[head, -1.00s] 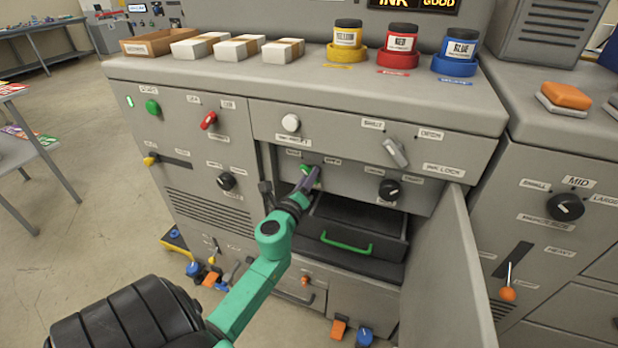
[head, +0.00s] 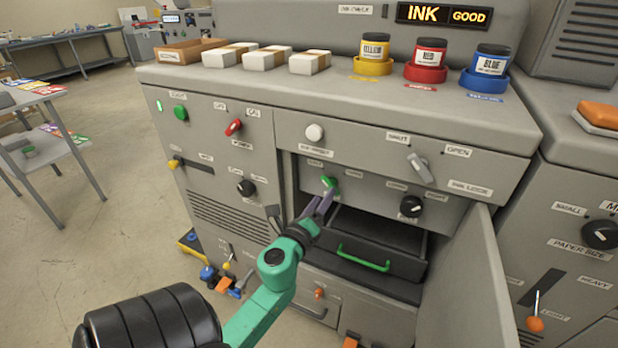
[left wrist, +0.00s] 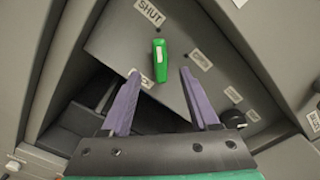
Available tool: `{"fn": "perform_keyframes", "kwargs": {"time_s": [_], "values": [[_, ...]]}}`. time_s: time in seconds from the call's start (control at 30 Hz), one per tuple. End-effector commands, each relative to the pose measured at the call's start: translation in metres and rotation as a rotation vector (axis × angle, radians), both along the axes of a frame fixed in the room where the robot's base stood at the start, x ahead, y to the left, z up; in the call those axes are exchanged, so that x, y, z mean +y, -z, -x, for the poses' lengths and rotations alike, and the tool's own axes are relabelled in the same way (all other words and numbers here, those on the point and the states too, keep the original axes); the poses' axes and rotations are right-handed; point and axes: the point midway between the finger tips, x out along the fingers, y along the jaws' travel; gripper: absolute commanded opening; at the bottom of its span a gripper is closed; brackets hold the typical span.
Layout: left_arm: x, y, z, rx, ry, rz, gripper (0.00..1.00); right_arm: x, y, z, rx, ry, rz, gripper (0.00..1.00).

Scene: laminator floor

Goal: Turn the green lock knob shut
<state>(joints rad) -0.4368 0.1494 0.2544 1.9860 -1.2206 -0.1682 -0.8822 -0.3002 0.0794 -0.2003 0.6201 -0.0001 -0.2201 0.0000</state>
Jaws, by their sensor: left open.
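The green lock knob (head: 329,182) sits on the dark grey panel inside the cabinet's open bay. In the left wrist view the knob (left wrist: 160,62) lies lengthwise up the picture, its white-marked end toward a small dot and the SHUT label (left wrist: 149,13). My left gripper (head: 324,200) is just below and in front of the knob. Its purple fingers (left wrist: 158,78) are open and spread to either side of the knob in the wrist view, with nothing between them that they touch. My right gripper is not in view.
The cabinet door (head: 455,285) stands open at the right of the bay. A dark drawer with a green handle (head: 363,258) lies below the knob. A black knob (head: 411,206) is to its right and a white button (head: 314,132) above. Ink jars stand on top.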

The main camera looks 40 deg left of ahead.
Motion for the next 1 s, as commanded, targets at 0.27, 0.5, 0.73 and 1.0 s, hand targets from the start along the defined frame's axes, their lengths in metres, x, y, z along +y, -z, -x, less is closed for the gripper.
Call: {"fn": "perform_keyframes", "kwargs": {"time_s": [0.27, 0.5, 0.73, 1.0], "values": [[-0.025, 0.008, 0.074, 0.002, -0.003, 0.004, 0.61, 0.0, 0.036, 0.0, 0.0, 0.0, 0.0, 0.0], [-0.031, 0.0, 0.09, -0.001, -0.001, 0.0, 0.61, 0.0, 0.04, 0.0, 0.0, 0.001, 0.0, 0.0], [-0.031, 0.0, 0.089, -0.001, -0.001, 0.0, 0.61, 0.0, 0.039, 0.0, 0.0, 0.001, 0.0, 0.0], [-0.031, 0.005, 0.088, 0.004, 0.0, 0.015, 0.61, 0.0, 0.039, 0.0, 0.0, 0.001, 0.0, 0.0]]}}
